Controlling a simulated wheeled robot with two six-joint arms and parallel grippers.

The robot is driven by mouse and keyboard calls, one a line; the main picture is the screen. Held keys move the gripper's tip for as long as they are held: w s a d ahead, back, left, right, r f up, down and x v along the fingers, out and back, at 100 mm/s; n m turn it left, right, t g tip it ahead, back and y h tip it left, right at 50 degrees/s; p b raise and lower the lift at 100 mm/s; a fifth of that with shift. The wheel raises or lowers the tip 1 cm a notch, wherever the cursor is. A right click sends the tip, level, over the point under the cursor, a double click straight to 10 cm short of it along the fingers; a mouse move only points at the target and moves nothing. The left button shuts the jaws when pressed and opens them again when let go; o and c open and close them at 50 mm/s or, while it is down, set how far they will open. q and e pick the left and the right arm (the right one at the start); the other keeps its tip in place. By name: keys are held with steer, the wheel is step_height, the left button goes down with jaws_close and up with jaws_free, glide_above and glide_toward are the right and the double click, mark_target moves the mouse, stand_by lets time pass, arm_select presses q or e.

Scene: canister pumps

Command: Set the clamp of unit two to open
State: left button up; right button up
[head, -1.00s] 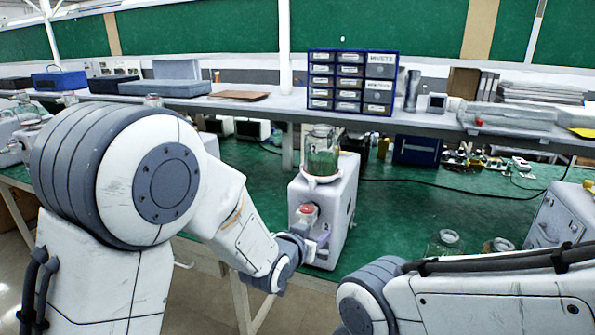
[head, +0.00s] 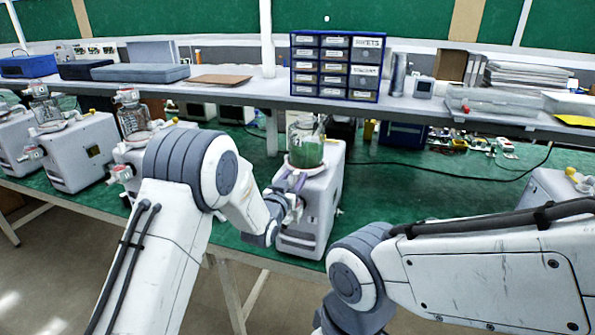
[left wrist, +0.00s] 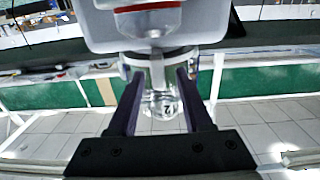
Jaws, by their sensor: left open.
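Unit two is a white pump box (head: 315,215) with a clear canister (head: 306,150) standing on top; the background shows green through it. The clamp cannot be made out clearly. My right gripper is out of view.
Similar white pump units (head: 80,150) stand to the left on the green bench (head: 400,190). Another white unit (head: 560,190) stands at the far right. A raised shelf (head: 450,112) holding a drawer cabinet (head: 337,67) runs behind. The bench right of unit two is mostly clear.

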arm_select(q)
steer(key=shift+w+d, duration=0.25)
steer(key=shift+w, duration=0.35)
jaws_close()
stand_by(1.0)
